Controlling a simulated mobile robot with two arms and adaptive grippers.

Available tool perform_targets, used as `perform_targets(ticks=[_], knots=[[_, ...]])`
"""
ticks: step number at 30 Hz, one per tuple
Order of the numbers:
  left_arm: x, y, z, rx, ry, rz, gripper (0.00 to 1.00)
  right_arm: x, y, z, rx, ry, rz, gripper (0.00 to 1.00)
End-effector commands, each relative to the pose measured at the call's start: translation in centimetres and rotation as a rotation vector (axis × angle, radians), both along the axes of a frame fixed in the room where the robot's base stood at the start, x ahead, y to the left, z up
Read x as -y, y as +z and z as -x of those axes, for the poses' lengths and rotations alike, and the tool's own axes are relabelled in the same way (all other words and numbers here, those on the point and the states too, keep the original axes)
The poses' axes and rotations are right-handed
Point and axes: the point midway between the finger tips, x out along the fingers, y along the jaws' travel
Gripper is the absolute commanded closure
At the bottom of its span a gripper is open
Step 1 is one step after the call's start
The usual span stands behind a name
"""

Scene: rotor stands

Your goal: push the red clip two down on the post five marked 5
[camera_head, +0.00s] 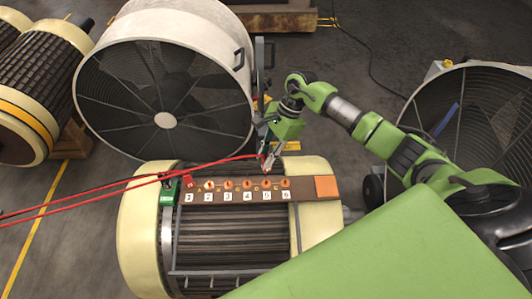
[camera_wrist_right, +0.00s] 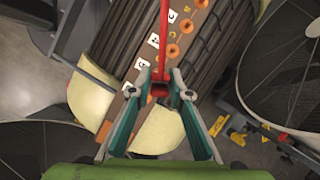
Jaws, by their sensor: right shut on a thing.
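My right gripper (camera_head: 265,164) is shut on a red clip (camera_head: 264,157) with a red cable. It is over the label strip (camera_head: 237,190), close to post five (camera_head: 266,184), whose label 5 (camera_head: 266,196) shows below. In the right wrist view the red clip (camera_wrist_right: 160,89) sits between the fingertips of my right gripper (camera_wrist_right: 161,97), its cable running up the picture. The clip and fingers hide the post beneath, so I cannot tell whether the clip touches it. Another red clip (camera_head: 188,180) is at the post marked 1. My left gripper is not in view.
The strip lies across a cream-ended rotor (camera_head: 230,240), with several orange posts and an orange square (camera_head: 326,187) at its right end. A green block (camera_head: 168,190) is at the left end. Red cables (camera_head: 90,190) stretch left. Big fans (camera_head: 165,90) stand behind.

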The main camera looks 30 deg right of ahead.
Motion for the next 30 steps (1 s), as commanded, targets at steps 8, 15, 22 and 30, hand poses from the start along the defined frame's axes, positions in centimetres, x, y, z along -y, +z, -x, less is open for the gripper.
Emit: perform_targets(ticks=[8,15,22,30], knots=[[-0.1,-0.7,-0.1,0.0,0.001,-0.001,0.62,-0.1,-1.3,0.0,0.001,0.002,-0.001,1.0],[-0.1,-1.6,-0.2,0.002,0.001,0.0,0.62,-0.1,-3.2,0.0,0.0,0.003,0.0,1.0],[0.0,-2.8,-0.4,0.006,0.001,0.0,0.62,0.0,-5.2,0.0,0.001,0.005,0.001,1.0],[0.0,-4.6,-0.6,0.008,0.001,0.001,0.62,-0.1,-7.0,0.0,0.001,0.005,0.001,1.0]])
